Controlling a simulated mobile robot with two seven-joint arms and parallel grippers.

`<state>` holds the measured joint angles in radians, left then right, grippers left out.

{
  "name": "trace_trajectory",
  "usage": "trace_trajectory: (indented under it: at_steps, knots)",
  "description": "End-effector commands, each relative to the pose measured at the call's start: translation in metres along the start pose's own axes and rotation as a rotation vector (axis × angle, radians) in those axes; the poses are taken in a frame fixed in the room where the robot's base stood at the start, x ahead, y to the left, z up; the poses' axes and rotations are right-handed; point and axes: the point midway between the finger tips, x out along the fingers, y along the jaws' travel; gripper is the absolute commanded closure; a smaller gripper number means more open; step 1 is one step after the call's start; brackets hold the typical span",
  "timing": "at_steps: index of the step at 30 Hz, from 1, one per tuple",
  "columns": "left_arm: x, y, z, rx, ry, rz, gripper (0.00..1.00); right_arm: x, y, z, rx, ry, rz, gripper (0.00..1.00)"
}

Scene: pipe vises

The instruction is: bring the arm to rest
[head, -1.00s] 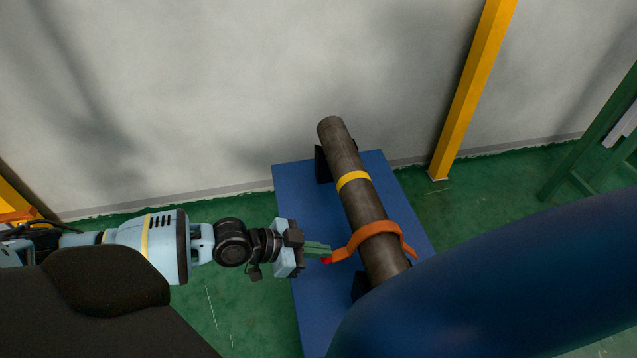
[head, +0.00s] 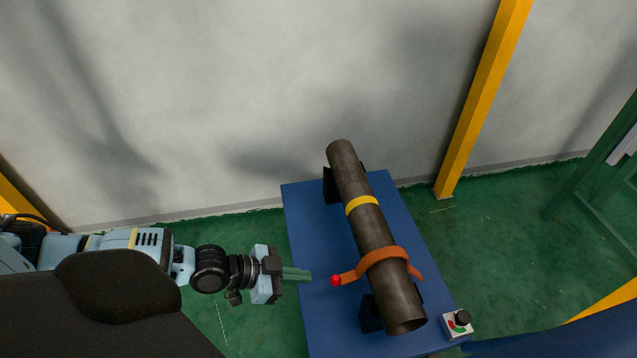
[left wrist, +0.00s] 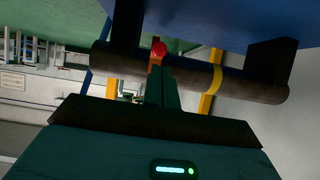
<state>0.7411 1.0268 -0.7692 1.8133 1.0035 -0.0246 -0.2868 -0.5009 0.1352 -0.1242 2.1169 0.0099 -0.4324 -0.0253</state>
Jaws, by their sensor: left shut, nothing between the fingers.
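My left gripper (head: 298,275) is shut and empty, left of the pipe and over the left edge of the blue table. A gap separates its fingertips from the red knob (head: 336,281) at the end of the orange clamp handle. The orange clamp (head: 384,257) wraps around the dark pipe (head: 371,233), which has a yellow band (head: 361,203). The left wrist view shows my shut fingers (left wrist: 162,85), the red knob (left wrist: 159,49) beyond them and the pipe (left wrist: 245,87). My right gripper is not in view.
The pipe lies on black supports (head: 370,316) on the blue table (head: 310,215). A small box with a dial (head: 457,323) sits at the table's front right corner. A yellow post (head: 481,105) stands by the wall, and a green frame (head: 590,190) is at the right.

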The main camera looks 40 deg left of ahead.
Motion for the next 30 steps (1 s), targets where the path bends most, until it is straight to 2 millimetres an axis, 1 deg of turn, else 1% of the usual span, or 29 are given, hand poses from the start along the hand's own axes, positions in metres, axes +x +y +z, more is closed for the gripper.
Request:
trace_trajectory:
  at_steps: [1, 7, 11, 22, 26, 29, 30]
  knots:
    - [-0.006, 0.0, 0.008, 0.001, -0.004, 0.001, 1.0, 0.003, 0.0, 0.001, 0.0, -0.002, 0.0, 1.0]
    - [-0.018, 0.0, 0.02, -0.001, 0.001, 0.0, 1.0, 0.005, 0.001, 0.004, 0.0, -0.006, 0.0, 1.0]
    - [-0.021, 0.0, 0.022, -0.001, 0.003, 0.0, 1.0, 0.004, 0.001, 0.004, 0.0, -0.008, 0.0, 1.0]
    - [-0.021, 0.0, 0.021, -0.001, 0.004, -0.001, 1.0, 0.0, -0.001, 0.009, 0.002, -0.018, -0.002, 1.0]
    - [-0.025, -0.001, 0.012, 0.003, 0.01, -0.003, 1.0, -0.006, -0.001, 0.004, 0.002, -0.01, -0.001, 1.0]
    - [-0.034, -0.003, -0.006, 0.011, 0.021, -0.008, 1.0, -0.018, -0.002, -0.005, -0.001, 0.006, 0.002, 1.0]
    - [-0.039, -0.004, -0.018, 0.015, 0.027, -0.011, 1.0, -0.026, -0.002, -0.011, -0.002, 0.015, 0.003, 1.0]
